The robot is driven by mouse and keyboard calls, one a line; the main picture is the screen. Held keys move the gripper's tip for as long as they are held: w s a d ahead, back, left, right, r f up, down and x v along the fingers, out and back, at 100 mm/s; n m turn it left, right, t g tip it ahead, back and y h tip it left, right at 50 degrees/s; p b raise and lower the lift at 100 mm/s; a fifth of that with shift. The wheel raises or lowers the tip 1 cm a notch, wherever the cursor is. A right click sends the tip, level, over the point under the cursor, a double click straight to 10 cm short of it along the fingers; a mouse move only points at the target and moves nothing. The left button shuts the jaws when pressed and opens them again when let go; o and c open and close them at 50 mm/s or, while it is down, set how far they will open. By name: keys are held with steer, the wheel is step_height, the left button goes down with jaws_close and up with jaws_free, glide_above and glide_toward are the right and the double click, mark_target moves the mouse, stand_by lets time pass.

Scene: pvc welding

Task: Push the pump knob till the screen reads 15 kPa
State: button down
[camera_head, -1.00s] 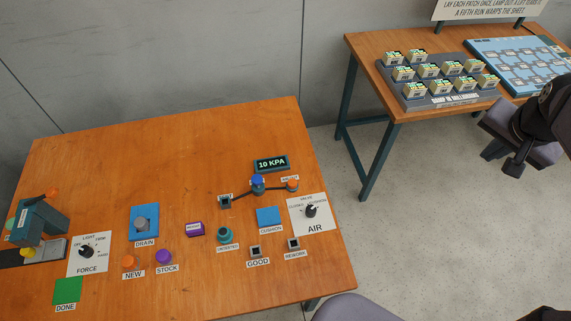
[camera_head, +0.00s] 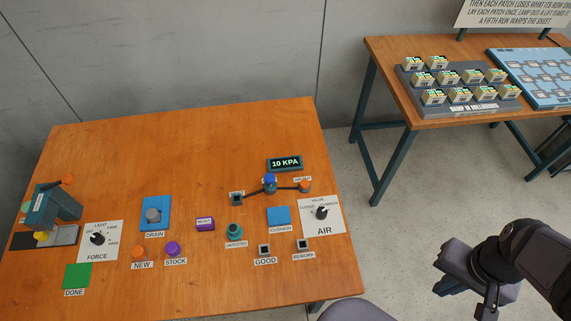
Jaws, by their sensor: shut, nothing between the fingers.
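The screen (camera_head: 285,163) at the back right of the wooden table reads 10 KPA. Just below it is a dark branched fitting with a blue knob (camera_head: 270,182) at its middle and an orange knob (camera_head: 304,186) at its right end. The label there is too small to read, so I cannot tell which is the pump knob. The AIR panel (camera_head: 328,229) with a black dial (camera_head: 321,213) lies in front to the right. My gripper (camera_head: 448,283) is shut and empty, out over the floor right of the table and touching none of these.
The table (camera_head: 180,135) is clear at the back. A blue cushion pad (camera_head: 278,215), a DRAIN pad (camera_head: 146,221), a FORCE dial (camera_head: 98,239) and NEW (camera_head: 139,253) and STOCK (camera_head: 172,248) buttons lie in front. A second table (camera_head: 390,50) with block trays stands back right.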

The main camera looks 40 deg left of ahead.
stand_by(0.8)
